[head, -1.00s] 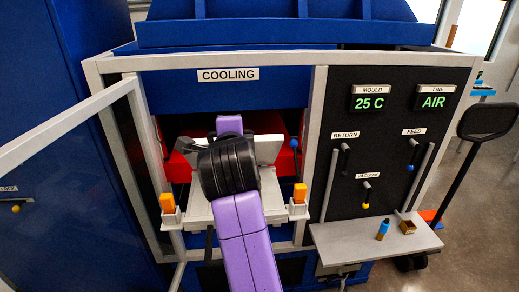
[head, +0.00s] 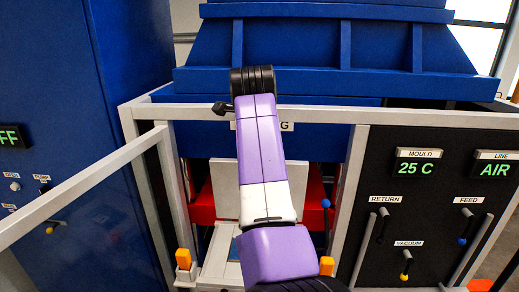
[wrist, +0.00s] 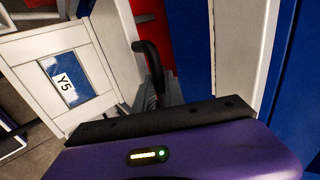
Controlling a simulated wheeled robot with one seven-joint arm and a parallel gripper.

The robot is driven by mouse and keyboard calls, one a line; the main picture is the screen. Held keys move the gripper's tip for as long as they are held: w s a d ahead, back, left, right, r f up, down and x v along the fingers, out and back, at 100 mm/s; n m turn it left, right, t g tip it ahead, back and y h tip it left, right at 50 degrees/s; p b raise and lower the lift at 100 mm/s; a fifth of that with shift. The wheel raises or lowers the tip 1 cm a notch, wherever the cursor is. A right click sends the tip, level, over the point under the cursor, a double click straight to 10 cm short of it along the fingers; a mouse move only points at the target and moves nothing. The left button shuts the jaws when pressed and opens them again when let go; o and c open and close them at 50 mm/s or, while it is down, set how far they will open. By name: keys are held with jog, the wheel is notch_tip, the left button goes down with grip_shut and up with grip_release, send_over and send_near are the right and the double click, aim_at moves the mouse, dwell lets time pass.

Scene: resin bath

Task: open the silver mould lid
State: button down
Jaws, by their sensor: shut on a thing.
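The silver mould lid (head: 225,186) shows in the head view as a pale plate standing upright at the back of the mould, partly behind my arm. Below it, the mould's lower half (head: 218,262) lies open in front, with a blue area. In the wrist view this half shows at the left with a blue patch marked Y5 (wrist: 66,82). A pale upright panel, apparently the lid, shows at the right there. My gripper (wrist: 170,92) is shut on what seems to be the lid's black handle (wrist: 150,60); the exact contact is partly hidden. My arm hides the gripper in the head view.
Red blocks (head: 202,207) flank the mould. Orange pieces (head: 183,259) stand at its front corners. A silver frame (head: 340,116) surrounds the bay. A black panel (head: 440,215) with levers is at the right, and a silver rail (head: 80,190) slants in at the left.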

jog(key=shift+w+f, duration=0.2)
jog(key=shift+w, duration=0.1)
jog(key=c, duration=1.4)
grip_release()
jog(key=shift+f, duration=0.1)
